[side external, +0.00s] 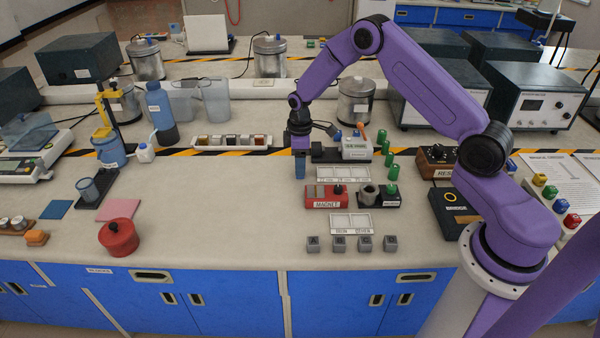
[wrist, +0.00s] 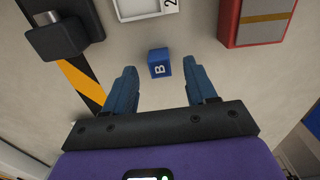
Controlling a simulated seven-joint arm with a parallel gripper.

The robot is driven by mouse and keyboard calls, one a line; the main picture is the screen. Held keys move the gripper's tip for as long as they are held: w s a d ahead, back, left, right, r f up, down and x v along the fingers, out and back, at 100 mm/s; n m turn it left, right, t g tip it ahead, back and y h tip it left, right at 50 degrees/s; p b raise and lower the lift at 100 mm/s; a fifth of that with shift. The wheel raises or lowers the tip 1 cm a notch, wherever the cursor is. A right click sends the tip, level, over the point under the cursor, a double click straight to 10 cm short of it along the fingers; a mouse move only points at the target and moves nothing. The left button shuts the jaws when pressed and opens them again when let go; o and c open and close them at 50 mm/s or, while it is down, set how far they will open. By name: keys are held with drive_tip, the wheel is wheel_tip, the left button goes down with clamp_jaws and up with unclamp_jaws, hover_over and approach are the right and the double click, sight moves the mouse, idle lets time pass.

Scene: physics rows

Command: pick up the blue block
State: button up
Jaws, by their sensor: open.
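The blue block (wrist: 159,62) is a small cube with a white letter B. In the wrist view it sits on the pale bench top, close to the line between the tips of my gripper's (wrist: 162,78) two blue fingers. The fingers are wide apart, with clear bench on both sides of the block and nothing held. In the side view my gripper (side external: 300,172) points straight down low over the bench, left of the red magnet box (side external: 317,202). I cannot make out the block there; the fingers seem to hide it.
In the wrist view a red box (wrist: 228,28) is at upper right, a white tray (wrist: 140,10) at the top and a dark device (wrist: 62,36) at upper left. In the side view several grey cubes (side external: 339,243) line the front.

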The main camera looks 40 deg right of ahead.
drive_tip(key=shift+f, duration=1.2)
drive_tip(key=c, duration=1)
drive_tip(key=shift+r, duration=0.1)
drive_tip(key=shift+c, duration=0.2)
